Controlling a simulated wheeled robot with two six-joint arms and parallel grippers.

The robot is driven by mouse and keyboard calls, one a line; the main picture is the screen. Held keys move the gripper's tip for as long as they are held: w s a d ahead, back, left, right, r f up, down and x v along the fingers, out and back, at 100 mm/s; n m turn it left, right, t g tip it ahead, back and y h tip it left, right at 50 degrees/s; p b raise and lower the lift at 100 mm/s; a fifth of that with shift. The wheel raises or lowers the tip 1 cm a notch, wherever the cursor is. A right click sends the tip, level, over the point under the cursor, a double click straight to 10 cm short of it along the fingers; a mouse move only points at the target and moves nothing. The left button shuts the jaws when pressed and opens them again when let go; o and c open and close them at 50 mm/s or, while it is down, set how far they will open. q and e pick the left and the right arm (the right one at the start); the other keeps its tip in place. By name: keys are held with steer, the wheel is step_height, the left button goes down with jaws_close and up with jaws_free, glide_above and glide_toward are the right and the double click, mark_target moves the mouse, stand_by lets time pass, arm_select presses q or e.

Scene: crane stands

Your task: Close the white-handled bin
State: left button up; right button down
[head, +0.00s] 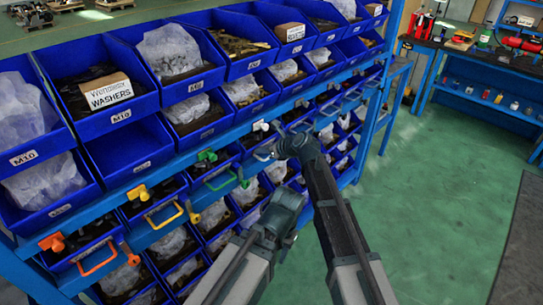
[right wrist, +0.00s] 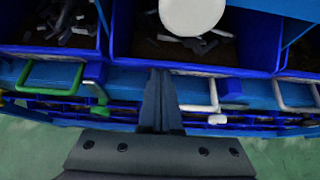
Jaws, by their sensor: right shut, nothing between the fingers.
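The white-handled bin is in the lower row of the blue rack; its white handle (head: 264,155) shows in the head view, partly covered by my right wrist. A white knob (head: 260,126) sits above it. In the right wrist view the handle (right wrist: 200,104) is just right of my right gripper (right wrist: 159,75), and a large white round knob (right wrist: 193,14) is near the top edge. My right gripper is shut and empty, pointing at the bin fronts; contact with the handle cannot be told. How far the bin stands out is unclear. My left gripper is not seen.
Green (head: 220,180), yellow (head: 164,214) and orange (head: 97,261) handles line the same row to the left. Open blue bins with bagged parts fill the rows above and below. Green floor (head: 440,190) is clear on the right, with a workbench (head: 485,62) behind.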

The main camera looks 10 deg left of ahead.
steer(key=shift+w+a, duration=0.35)
steer(key=shift+a, duration=0.15)
steer(key=shift+r, duration=0.1)
steer(key=s+d+r+p, duration=0.3)
steer(key=s+d, duration=0.4)
steer(key=d, duration=0.3)
steer(key=shift+s+r+p, duration=0.15)
steer(key=shift+r+p, duration=0.25)
steer(key=shift+p, duration=0.1)
steer(key=shift+d, duration=0.1)
